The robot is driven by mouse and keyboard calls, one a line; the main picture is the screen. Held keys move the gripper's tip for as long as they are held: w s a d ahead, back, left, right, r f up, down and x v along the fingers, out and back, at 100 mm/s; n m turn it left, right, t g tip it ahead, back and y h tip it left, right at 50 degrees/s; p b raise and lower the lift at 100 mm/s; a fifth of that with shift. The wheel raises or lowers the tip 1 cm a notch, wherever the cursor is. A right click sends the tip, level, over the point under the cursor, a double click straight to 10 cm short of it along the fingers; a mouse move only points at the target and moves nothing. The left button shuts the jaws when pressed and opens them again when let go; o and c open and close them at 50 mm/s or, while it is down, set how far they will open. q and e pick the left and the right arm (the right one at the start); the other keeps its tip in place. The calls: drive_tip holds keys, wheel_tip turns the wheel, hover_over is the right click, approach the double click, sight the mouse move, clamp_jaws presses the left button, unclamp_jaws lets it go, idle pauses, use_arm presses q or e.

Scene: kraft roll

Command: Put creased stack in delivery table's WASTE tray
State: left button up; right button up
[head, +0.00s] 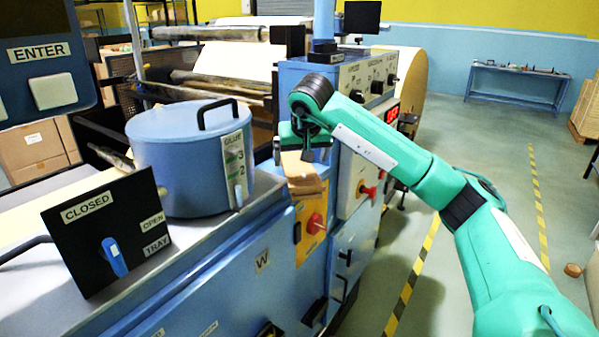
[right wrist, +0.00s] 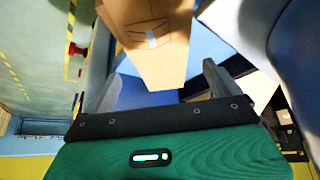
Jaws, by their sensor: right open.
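A stack of brown kraft pieces (head: 303,184) sits at the end of the blue machine, just below my right gripper (head: 304,152). In the right wrist view the stack (right wrist: 150,48) is brown with a small pale band or label, and its near end reaches toward the gap between my fingers. The right gripper is open, with a grey finger on each side, and is not closed on the stack. I cannot tell whether this stack is creased. No WASTE tray can be made out. My left gripper is out of view.
A blue pot marked GLUE (head: 185,160) and a black CLOSED/OPEN TRAY panel (head: 105,230) stand on the machine top. Red knobs (head: 316,224) are on its side. A blue table (head: 520,78) with small items stands far right.

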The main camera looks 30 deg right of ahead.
sight(300, 166)
drive_tip(key=shift+w+f, duration=0.2)
drive_tip(key=shift+f, duration=0.15)
drive_tip(key=shift+w+d+f+p, duration=0.15)
drive_tip(key=shift+w+f+p, duration=0.05)
drive_tip(key=shift+f+p, duration=0.15)
drive_tip(key=p+x, duration=0.1)
drive_tip(key=x, duration=0.2)
drive_tip(key=shift+w+d, duration=0.15)
drive_tip(key=shift+d, duration=0.05)
drive_tip(key=shift+w+d+f+p, duration=0.1)
drive_tip(key=shift+w+f+p, duration=0.15)
drive_tip(key=shift+f, duration=0.25)
drive_tip(key=c, duration=1.4)
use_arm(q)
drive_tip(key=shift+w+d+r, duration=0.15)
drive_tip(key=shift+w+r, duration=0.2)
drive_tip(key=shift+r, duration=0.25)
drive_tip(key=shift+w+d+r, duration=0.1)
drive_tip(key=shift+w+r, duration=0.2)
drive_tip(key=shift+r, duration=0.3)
use_arm(e)
drive_tip(key=shift+o, duration=0.2)
drive_tip(key=shift+r, duration=0.15)
